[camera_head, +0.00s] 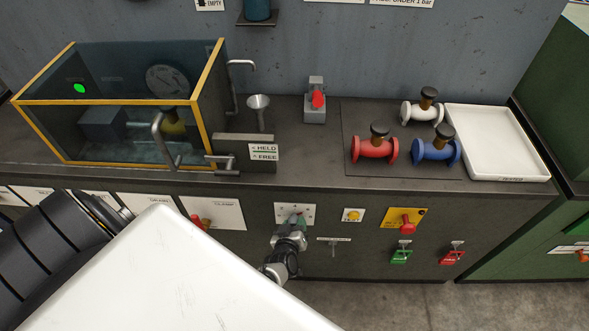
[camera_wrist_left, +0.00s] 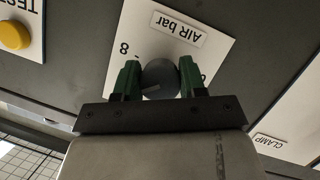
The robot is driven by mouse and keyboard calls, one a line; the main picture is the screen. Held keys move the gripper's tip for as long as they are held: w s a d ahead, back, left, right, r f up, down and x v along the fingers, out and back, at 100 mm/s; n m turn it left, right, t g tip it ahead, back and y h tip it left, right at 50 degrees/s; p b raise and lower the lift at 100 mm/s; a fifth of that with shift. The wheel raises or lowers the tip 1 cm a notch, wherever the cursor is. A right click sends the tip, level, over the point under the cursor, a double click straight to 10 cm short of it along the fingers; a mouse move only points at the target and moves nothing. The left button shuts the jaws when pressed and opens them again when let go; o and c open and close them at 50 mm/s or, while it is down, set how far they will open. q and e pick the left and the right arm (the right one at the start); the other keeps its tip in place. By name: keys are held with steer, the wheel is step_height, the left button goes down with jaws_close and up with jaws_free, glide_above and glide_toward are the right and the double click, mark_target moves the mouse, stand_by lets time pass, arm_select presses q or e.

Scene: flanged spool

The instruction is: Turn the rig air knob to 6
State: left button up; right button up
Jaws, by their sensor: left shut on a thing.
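The rig air knob (camera_wrist_left: 159,79) is a dark round knob on a white plate (camera_wrist_left: 188,22) marked "AIR bar" in the left wrist view. The numeral 8 shows beside it, and the rest of the scale is mostly hidden by my gripper. My left gripper (camera_wrist_left: 160,82) has its green fingers on both sides of the knob and is shut on it. A light line shows on the knob's face; I cannot tell the value it points to. In the head view the left gripper (camera_head: 291,226) covers the knob at the white plate (camera_head: 297,209). My right gripper is not in view.
The yellow TEST button (camera_head: 352,215) and a red knob on a yellow plate (camera_head: 405,222) are right of the air plate. The CLAMP panel (camera_head: 214,213) is left. Above, the bench holds a glass tank (camera_head: 213,100), flanged spools (camera_head: 374,148) and a white tray (camera_head: 503,176).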

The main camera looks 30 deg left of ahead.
arm_select(q)
steer(key=shift+d+f, duration=0.1)
stand_by(0.4)
steer(key=o, duration=0.9)
steer(key=shift+o, duration=0.2)
steer(key=p+v, duration=0.6)
steer(key=v, duration=0.5)
